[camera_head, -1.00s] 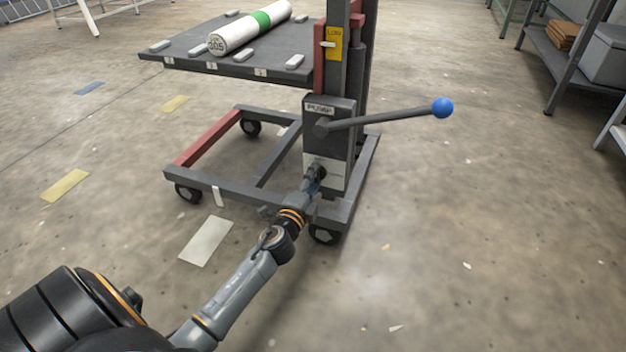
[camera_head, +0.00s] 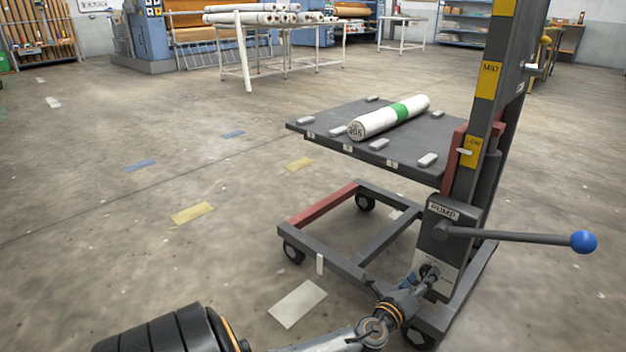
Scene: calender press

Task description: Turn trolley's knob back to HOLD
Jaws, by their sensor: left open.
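The trolley (camera_head: 447,228) stands right of centre, with a grey mast, a platform and a wheeled base. Its knob (camera_head: 429,272) is a small dark part low on the pump box, on a pale label plate; its setting is too small to read. My left gripper (camera_head: 421,281) is at the knob, its arm coming in from below. The jaws are open, with the fingers close about the knob; contact cannot be made out. The pump lever (camera_head: 520,237) with a blue ball end sticks out to the right above it. My right gripper is out of view.
A white roll with a green band (camera_head: 385,119) lies on the trolley's platform (camera_head: 325,131) between small pale blocks. A white table (camera_head: 285,62) with several rolls stands at the back.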

